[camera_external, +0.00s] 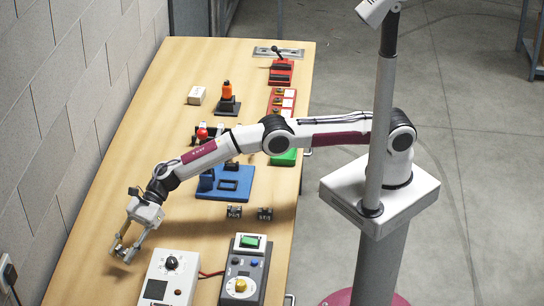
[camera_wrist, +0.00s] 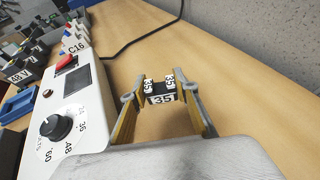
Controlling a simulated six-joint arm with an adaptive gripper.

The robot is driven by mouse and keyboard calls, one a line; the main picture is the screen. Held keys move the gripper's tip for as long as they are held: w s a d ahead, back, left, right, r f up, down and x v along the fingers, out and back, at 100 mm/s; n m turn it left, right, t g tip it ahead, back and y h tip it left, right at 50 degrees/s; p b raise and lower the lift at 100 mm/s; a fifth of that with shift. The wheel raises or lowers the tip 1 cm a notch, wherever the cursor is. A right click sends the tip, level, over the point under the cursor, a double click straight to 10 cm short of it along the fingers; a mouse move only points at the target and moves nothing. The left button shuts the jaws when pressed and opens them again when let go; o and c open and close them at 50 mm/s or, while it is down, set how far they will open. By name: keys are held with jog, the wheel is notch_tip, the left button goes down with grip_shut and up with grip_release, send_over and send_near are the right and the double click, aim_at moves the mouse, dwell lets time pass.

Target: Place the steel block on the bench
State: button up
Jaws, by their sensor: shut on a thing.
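My gripper (camera_external: 122,251) is at the left side of the wooden bench (camera_external: 110,283), low over its surface. In the wrist view my gripper (camera_wrist: 163,98) has its two fingers closed on a small dark block with white "35" labels, which I take for the steel block (camera_wrist: 161,92). The block sits between the fingertips. It is hard to make out in the external view. I cannot tell whether its underside touches the bench.
A white box with a dial (camera_external: 169,280) stands right of my gripper, with a grey control box (camera_external: 246,271) beyond it. Two small dark blocks (camera_external: 234,212) (camera_external: 265,214) lie near a blue fixture (camera_external: 225,183). A wall borders the left; bare bench surrounds the gripper.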

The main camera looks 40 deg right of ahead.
aim_at(121, 272)
jog(key=shift+f, duration=0.15)
jog(key=shift+f, duration=1.85)
jog(key=shift+f, duration=0.15)
jog(key=o, duration=1.3)
jog(key=shift+d, duration=0.1)
jog(key=shift+w+d+r, duration=0.1)
jog(key=shift+r, duration=0.1)
jog(key=shift+v, duration=3.5)
